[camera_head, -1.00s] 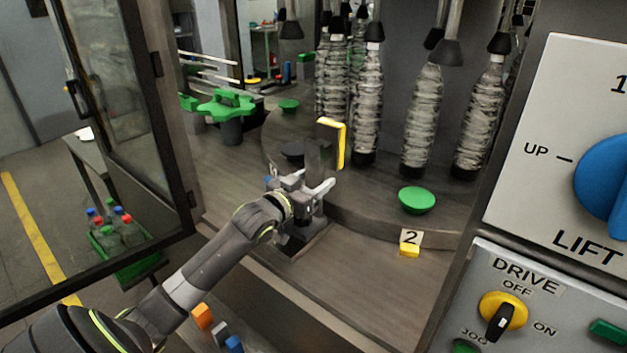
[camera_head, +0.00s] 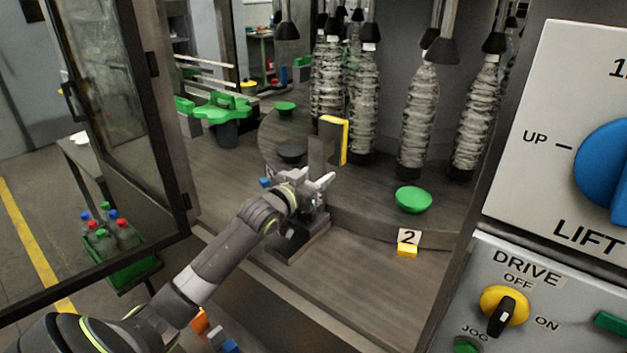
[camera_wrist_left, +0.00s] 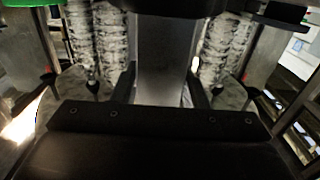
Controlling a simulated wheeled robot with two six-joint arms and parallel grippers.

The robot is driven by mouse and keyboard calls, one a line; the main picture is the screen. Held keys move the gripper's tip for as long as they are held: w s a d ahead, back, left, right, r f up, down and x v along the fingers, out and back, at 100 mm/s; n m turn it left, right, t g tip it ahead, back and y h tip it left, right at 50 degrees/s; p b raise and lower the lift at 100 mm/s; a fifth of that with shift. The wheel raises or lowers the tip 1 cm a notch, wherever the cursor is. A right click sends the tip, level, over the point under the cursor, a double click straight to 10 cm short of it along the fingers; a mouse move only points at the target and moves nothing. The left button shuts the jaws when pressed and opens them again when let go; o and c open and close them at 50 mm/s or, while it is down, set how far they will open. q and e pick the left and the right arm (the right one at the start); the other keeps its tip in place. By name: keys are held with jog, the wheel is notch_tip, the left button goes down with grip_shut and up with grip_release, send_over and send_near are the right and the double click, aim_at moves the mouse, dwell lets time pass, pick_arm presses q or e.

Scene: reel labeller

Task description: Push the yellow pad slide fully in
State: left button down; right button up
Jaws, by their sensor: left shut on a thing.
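The yellow pad (camera_head: 334,139) stands upright on a grey block at the rim of the round bottle table in the head view. My left gripper (camera_head: 322,184) is at the slide just in front of and below the pad, shut on part of it. The slide's dark base (camera_head: 297,241) shows below the gripper. In the left wrist view a grey upright block (camera_wrist_left: 163,60) fills the middle between the dark fingers. The exact grip is hidden by the gripper body. My right gripper is not in view.
Wrapped bottles (camera_head: 417,120) stand on the round table behind the pad. A green dome (camera_head: 413,199) and a yellow block with a "2" label (camera_head: 408,244) are to the right. An open glazed door (camera_head: 120,120) stands left; a control panel (camera_head: 545,290) is right.

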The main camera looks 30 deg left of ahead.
pick_arm(q)
jog(key=c, duration=1.1)
grip_release()
jog(key=shift+r, duration=0.2)
jog(key=shift+c, duration=0.2)
jog(key=o, duration=0.3)
jog(key=shift+w+f, duration=0.2)
jog(key=shift+w, duration=0.05)
jog(key=shift+s, duration=0.2)
jog(key=s+a, duration=0.1)
jog(key=s, duration=1.6)
jog(key=shift+a, duration=0.15)
